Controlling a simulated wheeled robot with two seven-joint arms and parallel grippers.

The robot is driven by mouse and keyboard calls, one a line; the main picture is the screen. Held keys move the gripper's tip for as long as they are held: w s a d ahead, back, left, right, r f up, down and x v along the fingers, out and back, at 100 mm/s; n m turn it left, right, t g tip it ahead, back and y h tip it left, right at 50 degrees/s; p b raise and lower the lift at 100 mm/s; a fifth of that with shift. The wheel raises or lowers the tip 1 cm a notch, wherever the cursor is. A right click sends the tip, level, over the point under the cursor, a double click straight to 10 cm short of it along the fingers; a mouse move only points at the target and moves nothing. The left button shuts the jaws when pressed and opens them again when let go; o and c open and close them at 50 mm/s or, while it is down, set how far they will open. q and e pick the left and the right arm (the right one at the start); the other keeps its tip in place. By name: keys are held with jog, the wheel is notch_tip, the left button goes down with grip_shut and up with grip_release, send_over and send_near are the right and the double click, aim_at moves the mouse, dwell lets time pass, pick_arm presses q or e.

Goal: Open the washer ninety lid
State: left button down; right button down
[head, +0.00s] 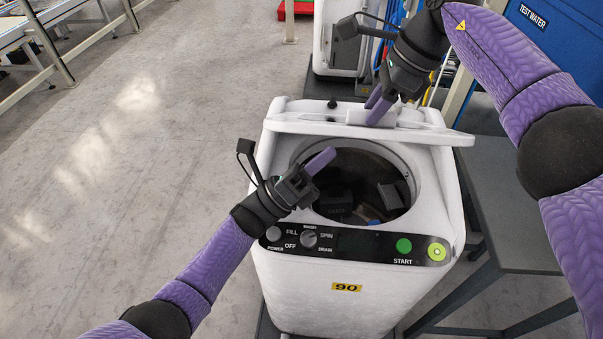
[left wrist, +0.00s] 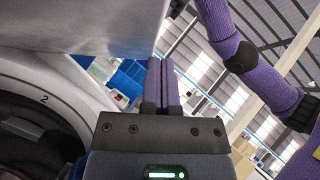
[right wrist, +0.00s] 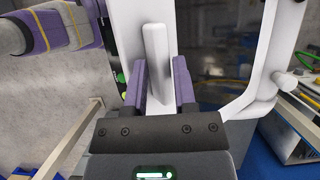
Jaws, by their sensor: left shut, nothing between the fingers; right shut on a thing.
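The white washer (head: 290,275) carries a yellow 90 label. Its lid (head: 290,117) stands raised at the back, seen nearly edge-on, and the round drum opening is uncovered. My right gripper (head: 375,105) is shut on the lid; in the right wrist view its fingers (right wrist: 159,80) sit either side of a white bar on the lid (right wrist: 156,45). My left gripper (head: 324,158) is shut and empty over the left part of the opening. In the left wrist view its fingers (left wrist: 162,82) are together, with the lid's pale underside (left wrist: 80,25) at upper left.
Dark boxes (head: 392,194) lie inside the drum. The control panel (head: 360,244) runs along the washer's front. A grey table (head: 515,215) stands close on the right, with a blue TEST WATER container (head: 560,45) behind it. Another white machine (head: 340,45) stands behind. The floor at left is clear.

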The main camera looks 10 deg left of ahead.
jog(key=shift+w+f, duration=0.1)
pick_arm(q)
jog(key=shift+w+d+r, duration=0.25)
jog(key=shift+d+r, duration=0.1)
jog(key=shift+d, duration=0.1)
jog(key=shift+r, duration=0.1)
